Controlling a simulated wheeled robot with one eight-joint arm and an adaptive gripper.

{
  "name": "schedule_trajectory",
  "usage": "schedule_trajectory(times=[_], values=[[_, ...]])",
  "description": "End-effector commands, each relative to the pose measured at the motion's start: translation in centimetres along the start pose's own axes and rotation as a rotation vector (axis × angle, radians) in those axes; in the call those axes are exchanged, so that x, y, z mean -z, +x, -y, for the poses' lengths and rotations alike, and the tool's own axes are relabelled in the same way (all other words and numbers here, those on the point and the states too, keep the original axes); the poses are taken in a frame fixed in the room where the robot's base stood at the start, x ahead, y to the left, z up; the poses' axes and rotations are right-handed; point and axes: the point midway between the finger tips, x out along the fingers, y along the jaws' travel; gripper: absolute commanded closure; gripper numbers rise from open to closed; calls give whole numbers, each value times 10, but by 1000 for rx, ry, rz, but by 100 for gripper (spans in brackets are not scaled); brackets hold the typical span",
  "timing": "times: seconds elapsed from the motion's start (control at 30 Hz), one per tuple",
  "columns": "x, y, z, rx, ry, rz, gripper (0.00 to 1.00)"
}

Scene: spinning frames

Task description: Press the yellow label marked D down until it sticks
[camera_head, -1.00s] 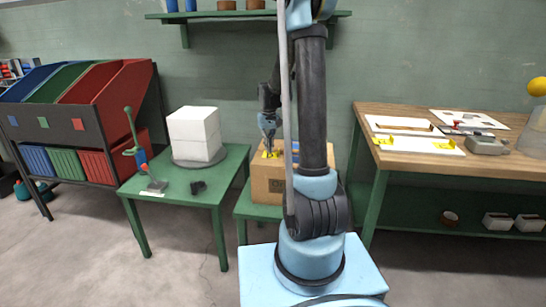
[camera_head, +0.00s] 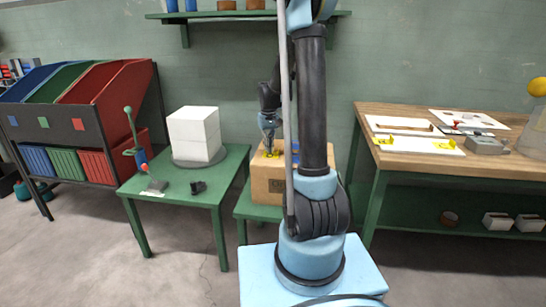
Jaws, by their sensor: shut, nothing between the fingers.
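A yellow label (camera_head: 274,153) lies on top of a brown cardboard box (camera_head: 266,184), which stands on a small green table in the middle. Its letter is too small to read, and part of it is hidden by my gripper. My gripper (camera_head: 269,145) is shut and empty, pointing down at the label. I cannot tell whether the fingertips touch it. My own arm hides the right side of the box.
The workbench (camera_head: 405,160) stands right of my arm. A shelf (camera_head: 235,14) hangs above.

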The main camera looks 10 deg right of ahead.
Motion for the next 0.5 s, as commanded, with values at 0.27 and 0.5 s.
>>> schedule_trajectory(times=[0.27,0.5], values=[[0,0,0,0,0,0,100],[0,4,0,0,0,0,100]])
